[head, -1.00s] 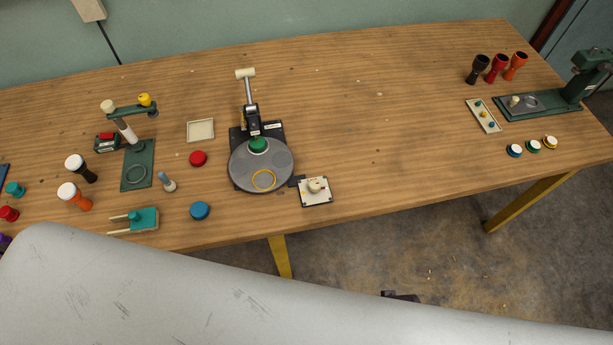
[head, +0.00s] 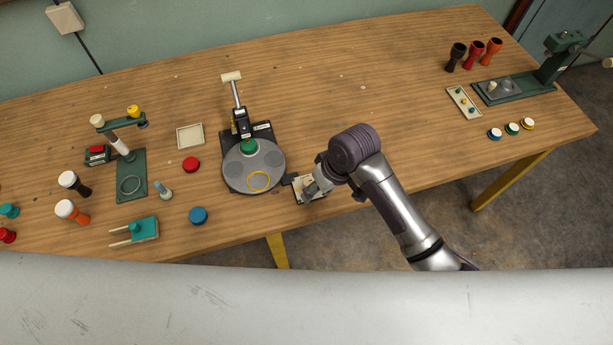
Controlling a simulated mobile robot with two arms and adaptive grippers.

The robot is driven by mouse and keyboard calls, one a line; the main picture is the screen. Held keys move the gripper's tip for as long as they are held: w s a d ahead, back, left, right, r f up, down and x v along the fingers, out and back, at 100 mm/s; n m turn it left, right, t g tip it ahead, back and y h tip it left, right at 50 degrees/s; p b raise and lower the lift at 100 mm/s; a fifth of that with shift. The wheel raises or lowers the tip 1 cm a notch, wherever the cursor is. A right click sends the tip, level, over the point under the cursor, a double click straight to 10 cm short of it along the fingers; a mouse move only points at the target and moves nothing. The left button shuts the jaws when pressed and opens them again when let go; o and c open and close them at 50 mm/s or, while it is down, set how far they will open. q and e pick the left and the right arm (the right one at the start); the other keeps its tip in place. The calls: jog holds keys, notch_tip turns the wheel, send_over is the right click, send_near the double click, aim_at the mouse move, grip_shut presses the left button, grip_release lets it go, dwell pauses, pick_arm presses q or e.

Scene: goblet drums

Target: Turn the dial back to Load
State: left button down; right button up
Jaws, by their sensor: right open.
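The dial sits on a small pale square plate (head: 297,185) at the front edge of the table, right of the round grey turntable (head: 240,175). My right arm reaches in from the lower right, and its open gripper (head: 309,190) is at the dial, over the plate. The gripper hides the knob and most of the plate, so I cannot tell where the dial points or whether the fingers touch it. My left gripper is not in view.
A press with a lever (head: 236,95) and a green drum part (head: 249,146) stands at the turntable's back. A blue disc (head: 198,215) and a red disc (head: 191,164) lie left of it. Table right of the dial is mostly clear.

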aim_at(309, 181)
jog(key=w+a+r+n+h, duration=0.25)
jog(key=w+r, duration=0.35)
jog(key=r, duration=0.3)
jog(key=shift+g+h, duration=0.25)
jog(key=shift+g, duration=0.25)
jog(key=f, duration=0.4)
jog(key=f+p, duration=0.1)
jog(key=f, duration=0.4)
jog(key=f+p, duration=0.1)
jog(key=f, duration=0.3)
jog(key=shift+s+f, duration=0.25)
jog(key=shift+s, duration=0.15)
jog(key=shift+c, duration=0.3)
grip_shut()
